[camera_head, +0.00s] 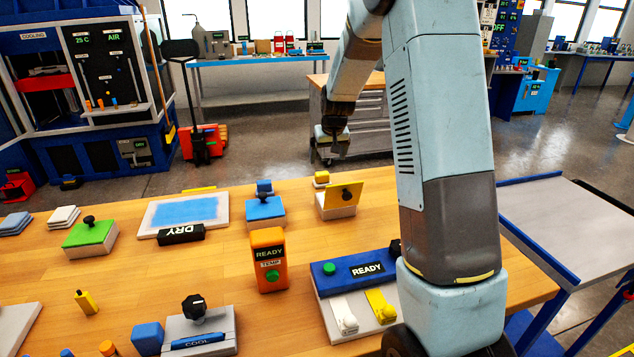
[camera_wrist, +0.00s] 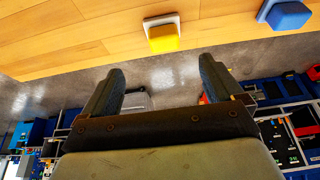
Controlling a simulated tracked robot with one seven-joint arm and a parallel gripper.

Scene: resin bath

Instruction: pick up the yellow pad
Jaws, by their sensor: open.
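The yellow pad (camera_head: 321,178) is a small block on a pale base near the far edge of the wooden table. It also shows in the wrist view (camera_wrist: 163,37), upper middle, on its white base. My gripper (camera_head: 335,143) hangs past the far table edge, above and beyond the pad in the head view. In the wrist view my gripper (camera_wrist: 160,72) has its two dark fingers wide apart with nothing between them, and the pad lies ahead of the gap, clear of both fingers.
A blue pad (camera_head: 264,187) stands left of the yellow pad. Bare wood lies between several items.

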